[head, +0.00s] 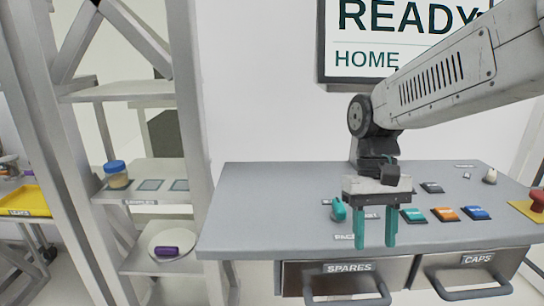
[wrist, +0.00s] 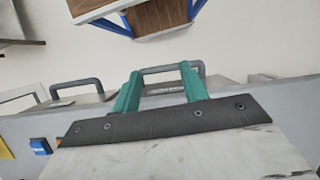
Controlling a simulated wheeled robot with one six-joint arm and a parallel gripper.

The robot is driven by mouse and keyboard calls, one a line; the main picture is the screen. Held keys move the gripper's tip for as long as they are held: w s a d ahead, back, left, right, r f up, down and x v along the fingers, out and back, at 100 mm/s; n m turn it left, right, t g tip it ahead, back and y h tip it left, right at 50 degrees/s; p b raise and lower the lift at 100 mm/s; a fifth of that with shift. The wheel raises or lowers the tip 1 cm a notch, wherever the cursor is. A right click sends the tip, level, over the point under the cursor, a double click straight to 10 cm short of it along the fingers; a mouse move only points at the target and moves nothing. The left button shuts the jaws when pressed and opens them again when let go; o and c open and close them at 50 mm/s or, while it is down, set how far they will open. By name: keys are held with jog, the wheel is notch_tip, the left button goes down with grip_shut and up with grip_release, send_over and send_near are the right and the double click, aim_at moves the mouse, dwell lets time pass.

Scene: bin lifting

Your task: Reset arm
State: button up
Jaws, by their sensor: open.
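My arm reaches in from the upper right in the head view. My gripper (head: 376,228) hangs in front of the grey workbench (head: 265,200), its two green fingers pointing down. The fingers are apart with nothing between them, so it is open and empty. In the wrist view my gripper (wrist: 159,85) shows its two green fingers parted, with a drawer handle visible behind them. The gripper hides part of the bench top and part of its front edge.
Two drawers, SPARES (head: 348,268) and CAPS (head: 478,259), have protruding handles. A shelf holds a blue-lidded jar (head: 116,175) and a plate with a purple object (head: 167,251). The bench's left is clear.

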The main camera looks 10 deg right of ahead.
jog(key=s+d+t, duration=0.1)
jog(key=s+t, duration=0.1)
jog(key=s, duration=0.4)
jog(key=s+d+r+t, duration=0.1)
jog(key=s+d+t, duration=0.1)
jog(key=s, duration=0.4)
jog(key=shift+d+r+n+t, duration=0.15)
jog(key=shift+n+t, duration=0.15)
jog(key=shift+t, duration=0.5)
